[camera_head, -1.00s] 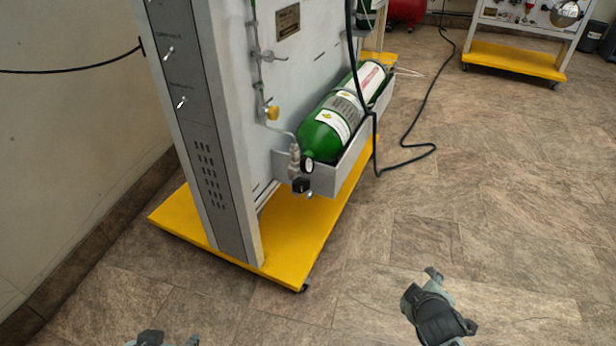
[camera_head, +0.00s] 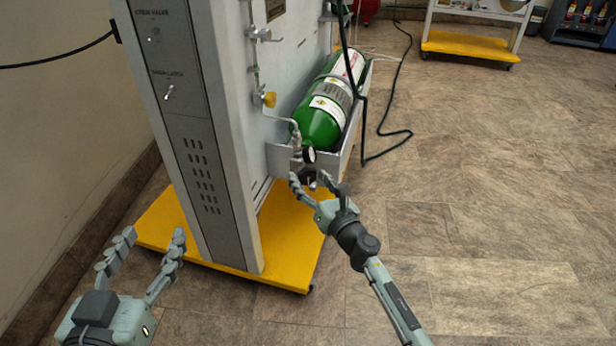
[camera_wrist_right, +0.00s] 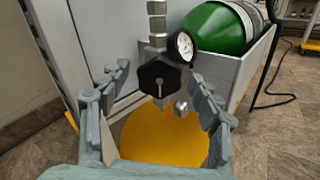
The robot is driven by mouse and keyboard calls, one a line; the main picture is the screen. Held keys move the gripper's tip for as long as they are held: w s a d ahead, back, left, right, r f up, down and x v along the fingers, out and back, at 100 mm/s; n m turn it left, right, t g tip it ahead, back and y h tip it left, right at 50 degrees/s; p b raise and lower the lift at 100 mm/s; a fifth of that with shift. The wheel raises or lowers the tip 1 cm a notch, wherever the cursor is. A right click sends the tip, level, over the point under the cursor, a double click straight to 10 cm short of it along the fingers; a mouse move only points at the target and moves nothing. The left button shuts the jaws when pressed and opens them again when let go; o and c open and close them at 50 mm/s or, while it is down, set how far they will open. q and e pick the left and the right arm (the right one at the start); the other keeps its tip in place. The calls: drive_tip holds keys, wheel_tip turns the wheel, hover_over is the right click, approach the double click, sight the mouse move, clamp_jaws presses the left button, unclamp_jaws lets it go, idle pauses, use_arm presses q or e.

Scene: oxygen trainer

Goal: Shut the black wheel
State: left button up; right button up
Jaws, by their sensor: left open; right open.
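The black wheel (camera_wrist_right: 160,81) is a dark faceted knob on the valve below the round gauge (camera_wrist_right: 184,46), in front of the green cylinder (camera_wrist_right: 222,27). It shows clearly in the right wrist view, between and beyond my open right fingers (camera_wrist_right: 156,90). In the head view my right gripper (camera_head: 316,184) reaches up to the valve, with its fingers on either side of the wheel, which is partly hidden there. I cannot tell whether a finger touches it. My left gripper (camera_head: 140,262) is open and empty at the lower left, away from the wheel.
The cylinder lies in a grey metal tray (camera_head: 345,163) on the side of the grey panel stand. The stand's yellow base (camera_head: 285,262) spreads below. A dark hose (camera_head: 385,152) hangs and lies to the right. The floor at right is open.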

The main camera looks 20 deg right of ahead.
drive_tip(key=shift+w+a, duration=0.1)
drive_tip(key=shift+w, duration=0.45)
drive_tip(key=shift+c, duration=0.3)
drive_tip(key=c, duration=1.1)
